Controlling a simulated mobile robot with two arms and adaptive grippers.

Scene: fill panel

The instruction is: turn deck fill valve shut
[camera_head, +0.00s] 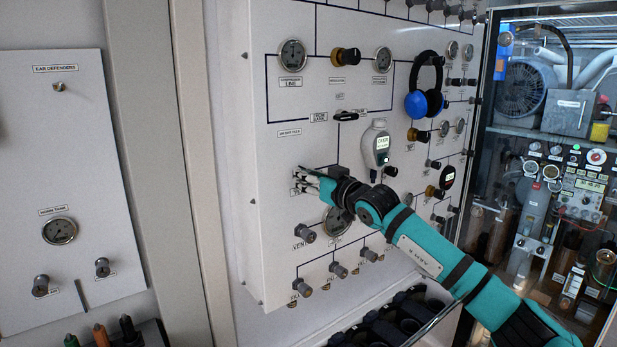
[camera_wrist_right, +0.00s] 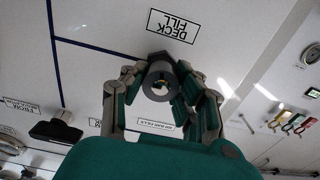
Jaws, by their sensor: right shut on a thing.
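The deck fill valve (camera_wrist_right: 161,82) is a dark round knob with a lighter centre, below the upside-down "DECK FILL" label (camera_wrist_right: 173,26) in the right wrist view. My right gripper (camera_head: 307,180) reaches the lower left part of the white panel in the head view. In the right wrist view its fingers (camera_wrist_right: 160,92) close around the knob from both sides. The gripper hides the knob in the head view. The knob's turned position cannot be told. My left gripper is in neither view.
The white fill panel (camera_head: 275,215) carries a vent knob (camera_head: 305,233), gauges and several lower knobs. A grey handheld meter (camera_head: 376,148) and blue ear defenders (camera_head: 417,104) hang to the right. A black-handled valve (camera_head: 346,116) sits above my gripper.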

